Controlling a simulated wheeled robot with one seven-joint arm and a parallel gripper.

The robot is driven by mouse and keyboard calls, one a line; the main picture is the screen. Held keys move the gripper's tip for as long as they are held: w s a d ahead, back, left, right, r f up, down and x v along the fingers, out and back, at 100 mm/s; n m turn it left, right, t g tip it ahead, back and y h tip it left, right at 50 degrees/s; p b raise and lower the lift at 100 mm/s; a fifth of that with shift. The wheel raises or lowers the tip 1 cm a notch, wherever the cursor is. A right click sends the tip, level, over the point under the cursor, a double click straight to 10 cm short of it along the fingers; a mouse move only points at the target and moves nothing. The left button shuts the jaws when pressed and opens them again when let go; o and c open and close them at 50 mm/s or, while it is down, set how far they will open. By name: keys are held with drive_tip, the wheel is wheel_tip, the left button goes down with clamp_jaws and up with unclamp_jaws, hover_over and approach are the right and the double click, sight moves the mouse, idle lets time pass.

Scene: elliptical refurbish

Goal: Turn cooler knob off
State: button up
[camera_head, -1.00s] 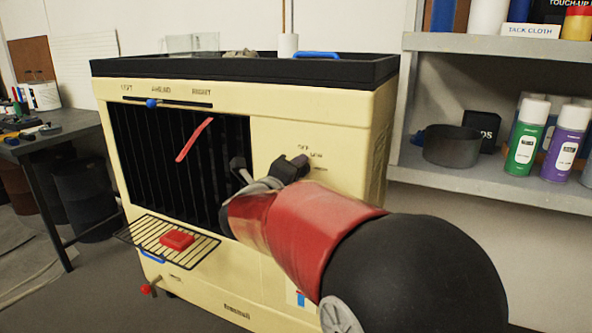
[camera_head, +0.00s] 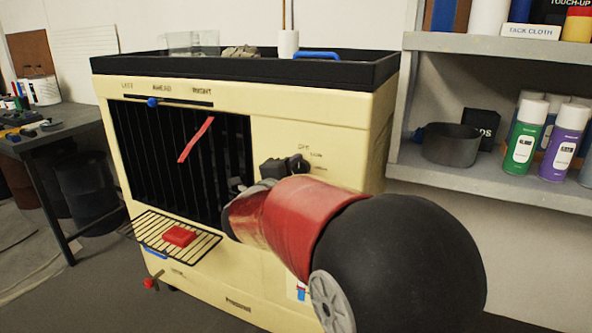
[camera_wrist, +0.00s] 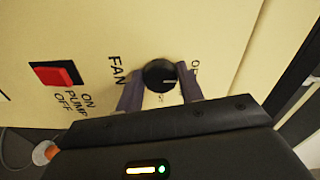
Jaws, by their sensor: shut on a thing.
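The cooler (camera_head: 340,130) is a cream cabinet with a dark front grille. In the wrist view, its round black fan knob (camera_wrist: 158,75) has a pale pointer line toward the right of the picture. "FAN" is printed left of the knob, and a partly hidden label shows beside it on the right. My gripper (camera_wrist: 160,86) has one dark finger on each side of the knob and is shut on it. In the head view, my gripper (camera_head: 284,167) is against the panel below the "OFF" marking and hides the knob.
A red pump switch (camera_wrist: 55,74) sits left of the knob. A wire rack (camera_head: 150,232) with a red block (camera_head: 179,236) juts out below the grille. A grey shelf (camera_head: 480,177) with cans stands close on the right.

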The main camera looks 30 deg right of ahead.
idle(0.3)
drive_tip(key=o, duration=1)
drive_tip(key=v, duration=0.7)
drive_tip(key=shift+s+a+b, duration=0.25)
drive_tip(key=shift+a+b, duration=0.1)
